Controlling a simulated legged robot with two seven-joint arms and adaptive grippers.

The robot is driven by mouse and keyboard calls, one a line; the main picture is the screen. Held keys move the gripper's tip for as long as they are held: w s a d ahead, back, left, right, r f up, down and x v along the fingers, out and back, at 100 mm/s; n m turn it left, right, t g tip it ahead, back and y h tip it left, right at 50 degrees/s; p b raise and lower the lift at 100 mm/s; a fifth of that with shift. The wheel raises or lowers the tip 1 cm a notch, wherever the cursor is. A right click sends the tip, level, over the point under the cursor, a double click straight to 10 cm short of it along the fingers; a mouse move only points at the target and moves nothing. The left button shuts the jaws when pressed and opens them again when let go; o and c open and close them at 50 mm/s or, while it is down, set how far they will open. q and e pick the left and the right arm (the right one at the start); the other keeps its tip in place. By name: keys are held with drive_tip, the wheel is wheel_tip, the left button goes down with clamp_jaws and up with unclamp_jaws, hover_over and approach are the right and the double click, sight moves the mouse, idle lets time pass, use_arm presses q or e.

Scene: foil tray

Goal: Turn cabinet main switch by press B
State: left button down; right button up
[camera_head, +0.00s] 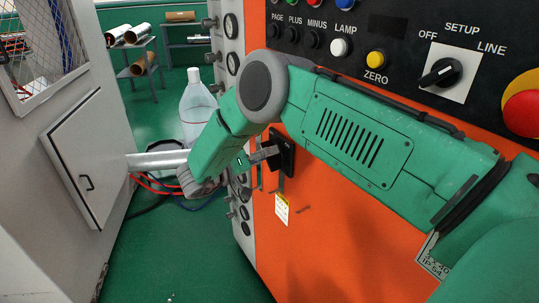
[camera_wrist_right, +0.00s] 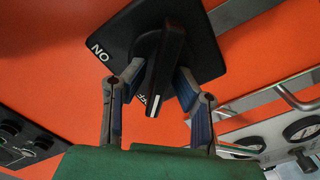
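The main switch is a black knob with a white line on a black plate. The switch (camera_wrist_right: 168,55) fills the middle of the right wrist view. "ON" shows at its left, and part of "OFF" shows near the white-marked end of the knob. My right gripper (camera_wrist_right: 158,80) has one finger on each side of the knob, with narrow gaps visible; I cannot tell whether either finger touches. In the head view the switch plate (camera_head: 287,152) is on the orange cabinet front, partly hidden by my right gripper (camera_head: 268,153). My left gripper is not in view.
Above are buttons, a red emergency button (camera_head: 524,112) and a SETUP selector (camera_head: 441,72). Gauges (camera_head: 233,63) line the cabinet's side. A clear bottle (camera_head: 196,105) stands behind my arm; a grey cabinet (camera_head: 90,160) is at left.

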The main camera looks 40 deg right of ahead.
drive_tip(key=shift+w+f, duration=0.1)
drive_tip(key=shift+f, duration=0.05)
drive_tip(key=shift+a, duration=0.4)
drive_tip(key=w+a, duration=0.1)
drive_tip(key=a, duration=1)
drive_tip(key=shift+w+a, duration=0.15)
drive_tip(key=shift+a, duration=0.05)
drive_tip(key=shift+d+f, duration=0.1)
